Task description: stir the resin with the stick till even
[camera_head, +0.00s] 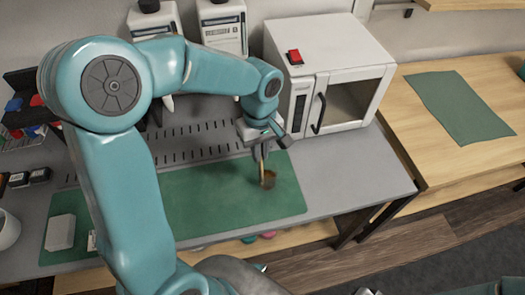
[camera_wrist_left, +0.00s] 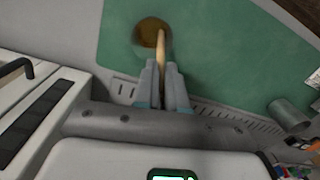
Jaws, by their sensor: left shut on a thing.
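A small cup of amber-brown resin (camera_head: 268,179) stands on the green mat (camera_head: 215,205) on the grey bench. My left gripper (camera_head: 259,150) is above the cup, shut on a thin pale wooden stick (camera_head: 262,167) that points down into it. In the left wrist view the fingers (camera_wrist_left: 164,75) hold the stick (camera_wrist_left: 161,48), and its far end reaches into the brown resin (camera_wrist_left: 151,33). The stick's tip is hidden in the resin. I cannot tell how even the resin is.
A white oven-like box (camera_head: 330,75) with a red button stands right behind the cup. Two white canisters (camera_head: 222,27) stand at the back. A white block (camera_head: 60,232) lies at the mat's left end. Another green mat (camera_head: 458,105) lies on the wooden table.

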